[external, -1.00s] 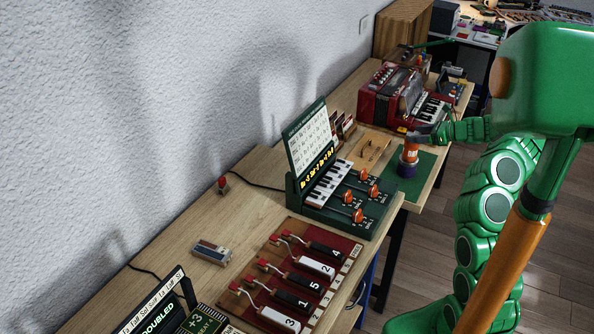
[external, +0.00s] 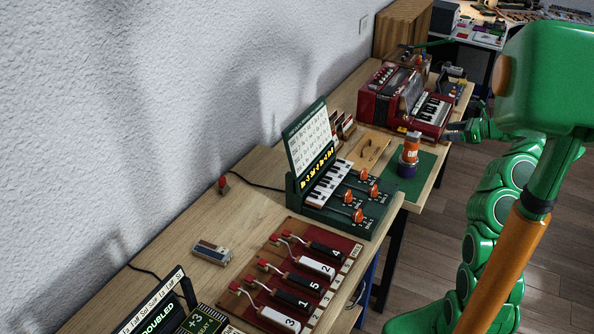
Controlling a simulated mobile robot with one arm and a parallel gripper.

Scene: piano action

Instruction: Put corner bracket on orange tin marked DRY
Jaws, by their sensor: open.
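The orange tin (external: 411,154) with white lettering stands upright on the green mat, above a dark purple-blue round base (external: 406,170). Its top looks greyish. I cannot tell whether that is a lid or the corner bracket, and I see the bracket clearly nowhere else. My gripper (external: 450,132) is open, a short way right of the tin and apart from it, at the edge of the far table. Its fingers are small and dark in this view.
The green mat (external: 425,172) lies at the table's right edge. A red accordion (external: 387,98) stands behind the tin. A wooden board (external: 372,152) lies to its left. A green keyboard device with levers (external: 340,195) stands nearer, on the front table.

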